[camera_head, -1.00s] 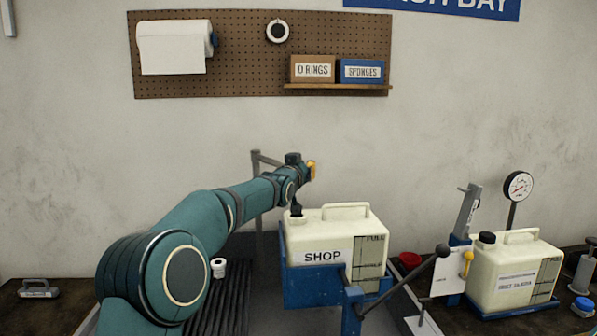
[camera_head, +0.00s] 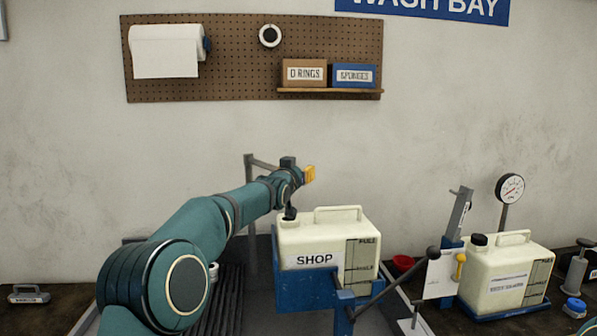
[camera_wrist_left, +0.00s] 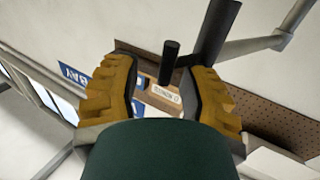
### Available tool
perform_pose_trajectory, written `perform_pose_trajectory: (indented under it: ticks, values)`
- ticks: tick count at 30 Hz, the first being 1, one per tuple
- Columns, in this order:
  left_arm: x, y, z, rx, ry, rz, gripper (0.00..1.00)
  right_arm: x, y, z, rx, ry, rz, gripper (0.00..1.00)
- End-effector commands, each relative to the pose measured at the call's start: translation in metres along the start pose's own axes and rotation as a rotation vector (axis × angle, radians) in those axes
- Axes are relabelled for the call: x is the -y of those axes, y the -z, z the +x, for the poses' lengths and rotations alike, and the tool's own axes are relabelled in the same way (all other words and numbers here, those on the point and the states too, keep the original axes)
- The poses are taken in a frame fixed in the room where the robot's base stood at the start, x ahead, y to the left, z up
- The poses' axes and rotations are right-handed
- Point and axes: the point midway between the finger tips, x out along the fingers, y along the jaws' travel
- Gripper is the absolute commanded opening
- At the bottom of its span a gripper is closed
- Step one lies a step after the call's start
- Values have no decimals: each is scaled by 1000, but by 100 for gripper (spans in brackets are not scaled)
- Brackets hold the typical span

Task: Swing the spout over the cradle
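The grey spout pipe (camera_head: 249,215) rises from the sink area behind my left arm, and its upper arm runs right to behind my wrist. Its far end is hidden in the head view. The blue cradle (camera_head: 300,292) holds a cream SHOP jug (camera_head: 296,235). My left gripper (camera_head: 310,174) is above and behind the jug. In the left wrist view the gripper (camera_wrist_left: 164,68) has its fingers apart. A short dark cylinder (camera_wrist_left: 170,58) shows between the fingertips, apparently with a gap on each side. A thicker dark pipe (camera_wrist_left: 216,32) passes by the right finger. My right gripper is not visible.
A pegboard (camera_head: 240,60) hangs on the wall.

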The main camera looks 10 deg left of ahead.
Motion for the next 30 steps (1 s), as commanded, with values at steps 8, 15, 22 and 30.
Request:
perform_pose_trajectory:
  ticks: [8,15,22,30]
  values:
    - [1,-7,1,13,1,0,43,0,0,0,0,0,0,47]
    - [-1,-4,-4,9,-1,0,43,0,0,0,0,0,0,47]
    - [0,-1,-28,4,0,0,43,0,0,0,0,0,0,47]
    - [0,1,-69,1,0,-1,43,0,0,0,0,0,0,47]
